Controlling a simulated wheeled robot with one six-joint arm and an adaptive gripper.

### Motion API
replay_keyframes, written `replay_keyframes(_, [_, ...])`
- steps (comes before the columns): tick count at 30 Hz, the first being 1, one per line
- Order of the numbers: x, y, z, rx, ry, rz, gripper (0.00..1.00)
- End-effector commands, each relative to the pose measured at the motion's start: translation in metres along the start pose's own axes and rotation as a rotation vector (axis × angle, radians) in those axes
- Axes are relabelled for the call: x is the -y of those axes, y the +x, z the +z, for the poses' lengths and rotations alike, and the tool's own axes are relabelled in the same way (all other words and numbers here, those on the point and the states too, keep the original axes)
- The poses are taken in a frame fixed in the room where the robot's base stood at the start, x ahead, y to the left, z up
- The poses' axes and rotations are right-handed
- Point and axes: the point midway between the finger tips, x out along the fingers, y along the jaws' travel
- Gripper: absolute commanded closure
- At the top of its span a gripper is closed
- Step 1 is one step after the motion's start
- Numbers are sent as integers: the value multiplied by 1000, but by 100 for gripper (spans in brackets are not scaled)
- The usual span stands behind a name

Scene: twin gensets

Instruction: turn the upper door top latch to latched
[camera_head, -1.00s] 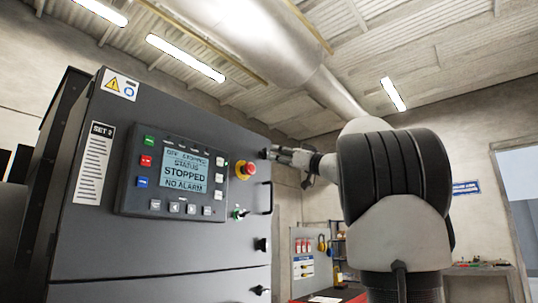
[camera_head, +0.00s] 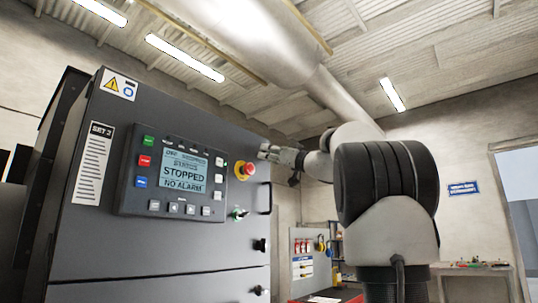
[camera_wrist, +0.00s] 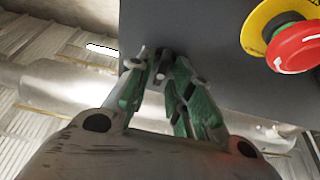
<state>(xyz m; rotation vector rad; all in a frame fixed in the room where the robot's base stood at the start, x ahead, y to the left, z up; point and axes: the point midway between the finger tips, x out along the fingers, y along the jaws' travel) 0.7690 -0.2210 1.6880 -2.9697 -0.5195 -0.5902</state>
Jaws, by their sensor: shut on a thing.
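The upper door (camera_head: 100,235) of the dark grey genset cabinet faces me, with its control panel. Its top latch (camera_wrist: 162,60) is a small dark piece near the cabinet edge in the wrist view, mostly covered by my fingers. My gripper (camera_wrist: 160,66) has its green-padded fingers closed in on both sides of the latch. In the head view my gripper (camera_head: 266,151) reaches the upper right edge of the door from the right. The latch's exact angle cannot be read there.
A red emergency stop button on a yellow ring (camera_head: 245,170) sits close to my gripper, also large in the wrist view (camera_wrist: 295,47). Below are a key switch (camera_head: 239,214), a door handle (camera_head: 266,198) and another black latch (camera_head: 261,245). A bench (camera_head: 470,270) stands far right.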

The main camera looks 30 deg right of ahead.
Motion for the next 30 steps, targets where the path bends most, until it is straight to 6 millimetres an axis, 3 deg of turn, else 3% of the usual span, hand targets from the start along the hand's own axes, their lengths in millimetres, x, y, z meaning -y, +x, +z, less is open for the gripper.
replay_keyframes(11, [1,0,0,0,119,49,100])
replay_keyframes(30, [3,1,-1,0,654,270,100])
